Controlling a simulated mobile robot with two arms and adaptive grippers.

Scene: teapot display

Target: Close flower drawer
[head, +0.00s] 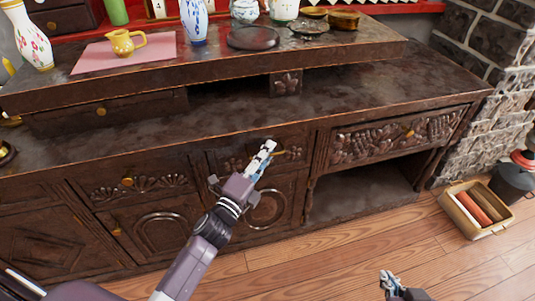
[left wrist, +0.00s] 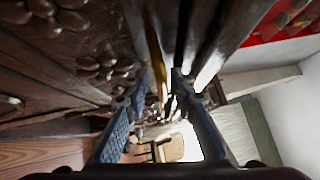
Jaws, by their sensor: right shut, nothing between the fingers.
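The dark wooden cabinet has a row of drawers with carved flowers. A small flower-carved front (head: 286,83) sits under the raised top. My left gripper also shows in the left wrist view (left wrist: 162,76), its fingertips apart, close to carved wood (left wrist: 85,50). A brassy strip shows between and beyond the fingers. My right gripper (head: 391,280) is shut and empty above the floor.
A yellow jug (head: 125,42) on a pink mat (head: 85,62), a vase (head: 33,38) and other vessels stand on the raised top. An open niche (head: 355,190) lies below the right drawer. A crate (head: 462,220) stands by the brick wall. The floor in front is clear.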

